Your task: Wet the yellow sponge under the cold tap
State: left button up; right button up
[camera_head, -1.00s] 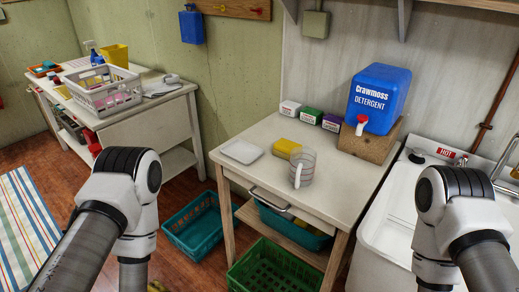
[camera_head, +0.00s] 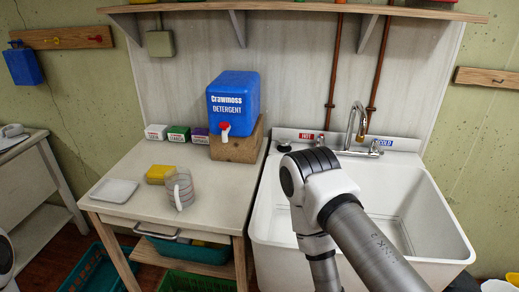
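The yellow sponge (camera_head: 160,174) lies on the table, behind and left of a clear measuring jug (camera_head: 181,189). The tap (camera_head: 356,124) rises at the back of the white sink (camera_head: 432,230). A blue COLD label (camera_head: 385,143) marks the handle to its right, and a red HOT label (camera_head: 306,136) is on the left. My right arm crosses in front of the sink; its gripper is out of view. Only a sliver of my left arm shows at the left edge, and its gripper is out of view.
A white dish (camera_head: 114,190) and several small boxes (camera_head: 178,133) share the table (camera_head: 140,212). A shelf (camera_head: 290,11) runs above.

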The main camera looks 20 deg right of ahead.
aim_at(375, 142)
jog(key=z, duration=1.5)
jog(key=i+u, duration=0.2)
jog(key=u, duration=0.25)
jog(key=i+u, duration=0.2)
jog(key=u, duration=0.2)
